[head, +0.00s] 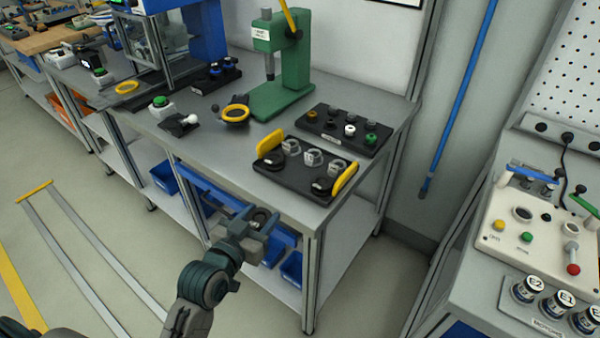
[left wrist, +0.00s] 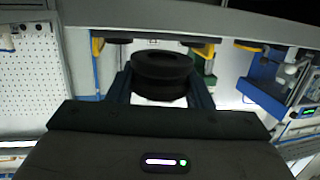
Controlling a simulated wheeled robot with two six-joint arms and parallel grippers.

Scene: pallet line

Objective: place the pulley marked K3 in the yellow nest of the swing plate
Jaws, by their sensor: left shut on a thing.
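My left gripper (head: 262,222) is in front of the workbench's near edge, shut on a dark round pulley (head: 261,216). In the left wrist view the black grooved pulley (left wrist: 162,72) sits between the fingers; no mark on it can be read. A yellow ring (head: 236,114) on a dark plate lies on the bench left of the green press; it looks like the yellow nest of the swing plate. The gripper is apart from it, nearer and lower in the picture. My right gripper is not in view.
A black tray (head: 292,184) with yellow handles and several parts stands at the bench's near corner, with a second black tray (head: 371,145) behind it. The green press (head: 290,75) stands behind the yellow ring. Another yellow ring (head: 127,87) lies farther left. Blue bins sit below.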

